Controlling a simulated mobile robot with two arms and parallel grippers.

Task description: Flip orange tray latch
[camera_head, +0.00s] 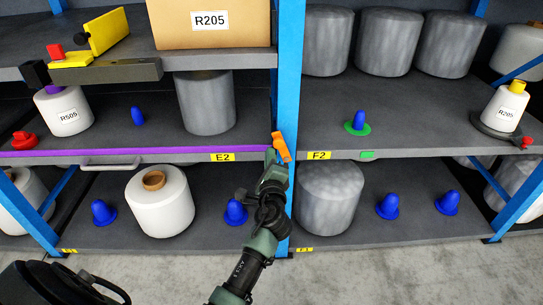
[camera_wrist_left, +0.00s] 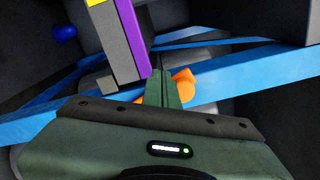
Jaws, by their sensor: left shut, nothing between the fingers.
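The orange latch (camera_head: 281,147) sits on the blue post at the right end of the purple-edged tray (camera_head: 140,151), beside the E2 label. My left gripper (camera_head: 270,158) is shut and empty, its tip just left of and slightly below the latch. In the left wrist view the closed fingers (camera_wrist_left: 162,88) are beside the orange latch (camera_wrist_left: 184,84), which is partly hidden behind them. Whether they touch cannot be told. The tray's purple edge (camera_wrist_left: 131,45) is just above the fingertips. My right gripper is not in view.
Blue posts (camera_head: 289,70) frame the shelves. A white bobbin (camera_head: 160,212) and blue cones (camera_head: 236,212) stand on the lower shelf below the tray. A bobbin labelled R505 (camera_head: 66,115) and a grey bobbin (camera_head: 205,105) stand on the tray. Concrete floor lies in front.

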